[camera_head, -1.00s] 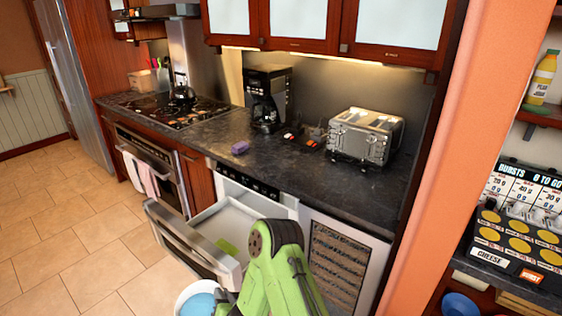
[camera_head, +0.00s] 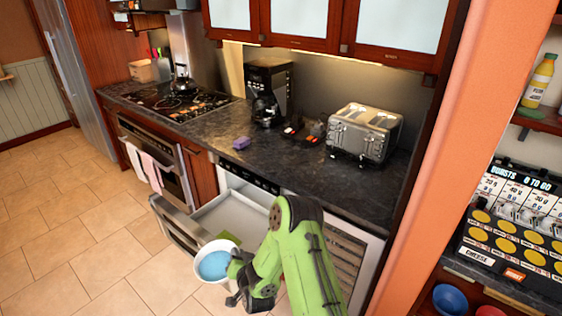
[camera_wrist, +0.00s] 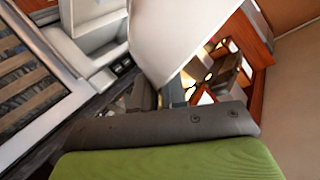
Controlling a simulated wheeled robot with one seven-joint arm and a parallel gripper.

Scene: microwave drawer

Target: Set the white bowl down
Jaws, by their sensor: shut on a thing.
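The white bowl (camera_head: 202,275), blue inside, is held in front of the open microwave drawer (camera_head: 180,234) in the head view. My gripper (camera_head: 234,268) is shut on the right side of its rim; my green arm partly blocks the view of the fingers. The bowl is roughly upright and close to the drawer's front. In the wrist view a large white surface, which looks like the bowl (camera_wrist: 175,35), fills the upper middle. A green flat thing (camera_head: 226,236) shows inside the drawer.
The dark counter (camera_head: 290,180) holds a purple sponge-like block (camera_head: 241,143), a coffee maker (camera_head: 268,90) and a toaster (camera_head: 364,133). A slatted cooler door (camera_head: 345,258) is right of the drawer. The tiled floor at left is clear.

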